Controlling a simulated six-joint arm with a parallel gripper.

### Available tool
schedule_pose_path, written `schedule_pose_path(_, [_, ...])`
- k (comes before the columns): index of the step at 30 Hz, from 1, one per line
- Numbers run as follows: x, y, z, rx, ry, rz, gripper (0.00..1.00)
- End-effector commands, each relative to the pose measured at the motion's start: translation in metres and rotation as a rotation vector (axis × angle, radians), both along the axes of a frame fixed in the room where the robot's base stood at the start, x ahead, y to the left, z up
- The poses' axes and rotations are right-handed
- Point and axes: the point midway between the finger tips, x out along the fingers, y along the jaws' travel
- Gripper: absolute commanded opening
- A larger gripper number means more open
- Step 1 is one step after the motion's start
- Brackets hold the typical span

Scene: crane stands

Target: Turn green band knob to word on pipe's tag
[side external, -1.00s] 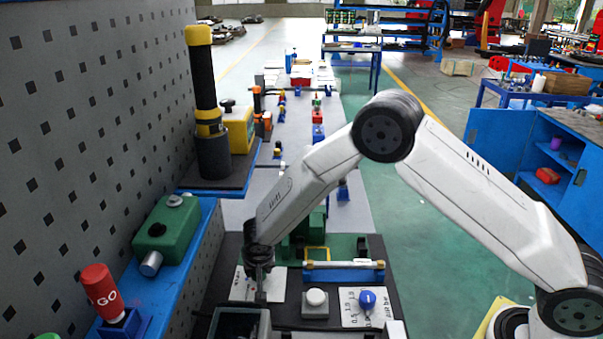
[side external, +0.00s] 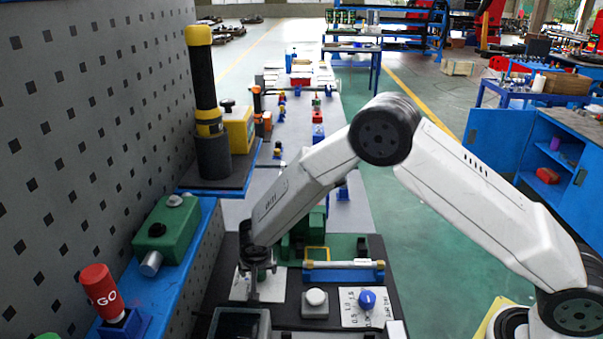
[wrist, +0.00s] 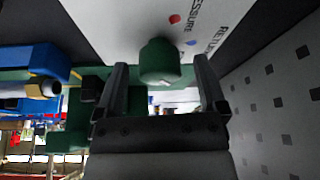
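A green knob (wrist: 160,62) stands on a white plate (wrist: 125,20) that carries a red dot, a blue dot and the words "PRESSURE" and "RETU...", the latter cut off. In the wrist view my gripper (wrist: 160,85) is open, with one finger on each side of the knob and a visible gap to each. In the side view my gripper (side external: 258,288) points down over the white plate (side external: 240,288) and partly hides the knob. A pipe with gold ends (side external: 345,265) lies on a blue base. I cannot make out a tag on it.
A white push button (side external: 315,297) and a blue dial (side external: 367,299) on a scale plate stand right of my gripper. A dark open box (side external: 240,322) is in front. A perforated grey wall (side external: 90,130) and a blue shelf with a red "GO" cylinder (side external: 100,290) are left.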

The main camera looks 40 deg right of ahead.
Motion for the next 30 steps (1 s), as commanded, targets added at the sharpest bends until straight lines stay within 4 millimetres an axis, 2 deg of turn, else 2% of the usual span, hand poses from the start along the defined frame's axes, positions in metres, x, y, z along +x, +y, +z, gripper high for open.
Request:
schedule_pose_path(11, [0.001, 0.0, 0.006, 0.001, -0.002, 0.001, 0.9])
schedule_pose_path(19, [0.001, 0.0, 0.032, 0.002, -0.002, -0.001, 0.9])
schedule_pose_path(30, [-0.026, -0.005, 0.064, 0.001, -0.002, 0.001, 0.9])
